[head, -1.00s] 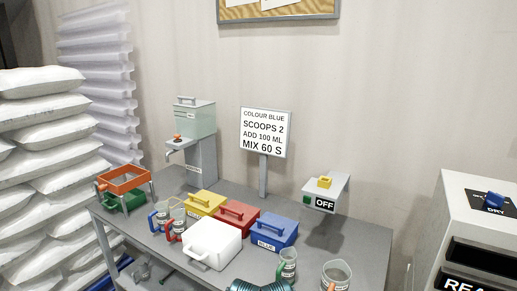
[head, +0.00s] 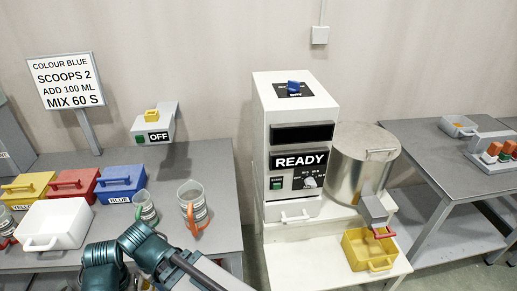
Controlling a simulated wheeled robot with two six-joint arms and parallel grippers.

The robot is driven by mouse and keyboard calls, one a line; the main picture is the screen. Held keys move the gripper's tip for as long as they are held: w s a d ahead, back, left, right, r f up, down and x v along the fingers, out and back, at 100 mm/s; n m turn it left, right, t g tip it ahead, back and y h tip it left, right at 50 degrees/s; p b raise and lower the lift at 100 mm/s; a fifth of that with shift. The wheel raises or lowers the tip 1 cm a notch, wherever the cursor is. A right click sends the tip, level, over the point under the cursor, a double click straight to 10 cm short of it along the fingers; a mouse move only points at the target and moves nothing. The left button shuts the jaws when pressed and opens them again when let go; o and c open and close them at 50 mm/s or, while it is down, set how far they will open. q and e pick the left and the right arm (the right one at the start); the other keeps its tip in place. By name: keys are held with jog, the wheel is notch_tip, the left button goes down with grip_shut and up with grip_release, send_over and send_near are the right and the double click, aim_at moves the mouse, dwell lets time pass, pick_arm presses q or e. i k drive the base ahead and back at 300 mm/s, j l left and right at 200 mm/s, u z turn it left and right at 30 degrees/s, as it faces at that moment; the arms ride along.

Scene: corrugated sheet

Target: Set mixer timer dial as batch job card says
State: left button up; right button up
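The batch job card (head: 66,80) stands on a post at the left of the head view and reads COLOUR BLUE, SCOOPS 2, ADD 100 ML, MIX 60 S. The white mixer cabinet (head: 262,135) stands in the middle, with a display (head: 300,160) reading READY. Below the display is a pale round timer dial (head: 311,182) with small marks around it, too small to read. Its pointer setting cannot be made out. A teal and grey arm of mine crosses the bottom of the view. Neither gripper shows, and nothing touches the dial.
A blue knob (head: 294,88) tops the cabinet; a green button (head: 276,183) is left of the dial. A steel drum (head: 360,160) and yellow bin (head: 370,250) stand at its right. The left table holds coloured boxes, a white box (head: 55,222) and jugs.

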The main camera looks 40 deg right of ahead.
aim_at(309, 182)
jog(key=z, duration=1.8)
